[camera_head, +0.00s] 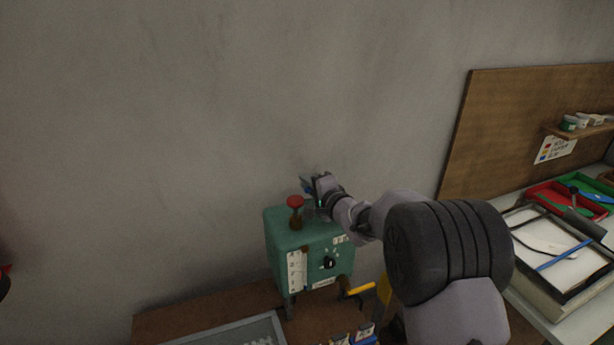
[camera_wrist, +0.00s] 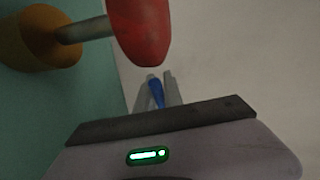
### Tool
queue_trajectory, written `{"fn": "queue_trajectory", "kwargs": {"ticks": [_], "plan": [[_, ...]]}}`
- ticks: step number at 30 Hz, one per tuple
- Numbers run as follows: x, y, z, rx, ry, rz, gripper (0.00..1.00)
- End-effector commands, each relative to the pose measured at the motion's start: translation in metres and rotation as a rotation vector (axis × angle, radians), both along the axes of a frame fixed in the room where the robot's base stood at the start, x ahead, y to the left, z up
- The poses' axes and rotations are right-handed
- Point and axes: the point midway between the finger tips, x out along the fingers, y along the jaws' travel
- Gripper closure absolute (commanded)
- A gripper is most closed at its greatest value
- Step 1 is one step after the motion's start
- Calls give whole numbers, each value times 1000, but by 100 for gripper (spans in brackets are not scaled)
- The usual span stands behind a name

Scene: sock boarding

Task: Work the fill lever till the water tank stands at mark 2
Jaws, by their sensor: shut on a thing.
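A green box-shaped machine (camera_head: 283,226) stands against the wall, with a red knob (camera_head: 295,202) on top. In the wrist view the red knob (camera_wrist: 140,28) sits on a metal stem from a brass-coloured base (camera_wrist: 40,38). My gripper (camera_head: 309,187) is above the machine's back right, just beyond the knob.
A black dial (camera_head: 329,262) is on the machine's front, and a yellow handle (camera_head: 360,290) sticks out at lower right. A grey tray (camera_head: 225,335) lies on the brown bench in front. A table with a framed screen (camera_head: 550,290) and a red tray (camera_head: 545,198) stands at right.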

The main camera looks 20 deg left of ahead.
Motion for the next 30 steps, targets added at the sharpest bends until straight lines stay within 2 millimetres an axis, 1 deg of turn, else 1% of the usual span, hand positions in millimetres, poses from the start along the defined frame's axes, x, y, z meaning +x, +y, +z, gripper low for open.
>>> {"fn": "queue_trajectory", "kwargs": {"ticks": [1,2,7,15,16,17,18,19,27,30], "plan": [[-1,-2,8,-2,5,26,100],[-1,-2,9,-2,4,44,100],[-4,-3,3,-1,3,102,100],[-5,-3,0,0,3,106,100],[-4,-3,0,0,3,106,83],[-5,-3,0,0,3,106,77],[-5,-3,0,0,3,106,69],[-5,-3,0,0,3,106,67],[-5,-3,1,-1,3,105,67],[-9,-9,3,-1,3,105,67]]}}
